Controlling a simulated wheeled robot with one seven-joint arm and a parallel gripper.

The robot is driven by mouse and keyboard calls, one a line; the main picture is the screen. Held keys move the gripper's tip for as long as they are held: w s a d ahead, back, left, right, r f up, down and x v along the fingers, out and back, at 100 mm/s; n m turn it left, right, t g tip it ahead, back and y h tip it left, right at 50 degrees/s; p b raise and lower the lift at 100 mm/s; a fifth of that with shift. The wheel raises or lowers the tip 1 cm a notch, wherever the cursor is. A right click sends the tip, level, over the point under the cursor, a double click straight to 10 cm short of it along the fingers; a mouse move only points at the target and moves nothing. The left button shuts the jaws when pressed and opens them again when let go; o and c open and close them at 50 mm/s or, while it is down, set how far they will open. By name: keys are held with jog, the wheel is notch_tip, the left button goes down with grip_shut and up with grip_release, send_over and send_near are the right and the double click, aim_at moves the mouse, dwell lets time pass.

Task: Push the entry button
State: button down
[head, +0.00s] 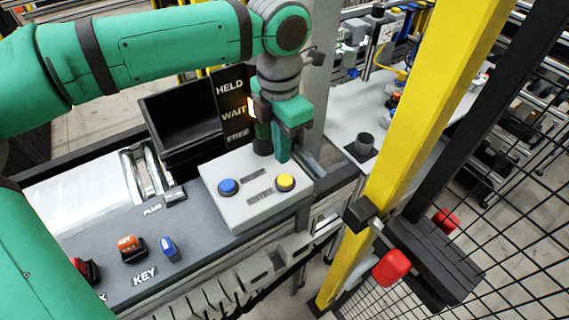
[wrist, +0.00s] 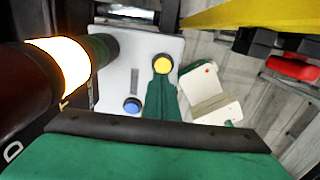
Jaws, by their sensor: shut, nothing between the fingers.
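A light grey button box (head: 240,212) stands at the right end of the bench. It carries a blue button (head: 228,187) on the left and a yellow button (head: 285,182) on the right. Each has a small dark label too small to read, so I cannot tell which is the entry button. My gripper (head: 283,158) is shut and empty, pointing down at the back of the box behind the yellow button. In the wrist view, my green fingers (wrist: 161,80) end just beside the yellow button (wrist: 162,63); contact is unclear. The blue button (wrist: 132,105) is clear of them.
A stack light (wrist: 65,65) beside my gripper has its middle section lit, beside the WAIT label on the sign (head: 234,113). A black bin (head: 180,120) stands left of it. A yellow post (head: 410,125) and mesh fence stand right.

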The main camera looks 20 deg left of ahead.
notch_tip(320, 180, up, 7)
jog(key=shift+w, duration=0.15)
jog(key=shift+d+f, duration=0.1)
jog(key=shift+f, duration=0.05)
dwell(0.6)
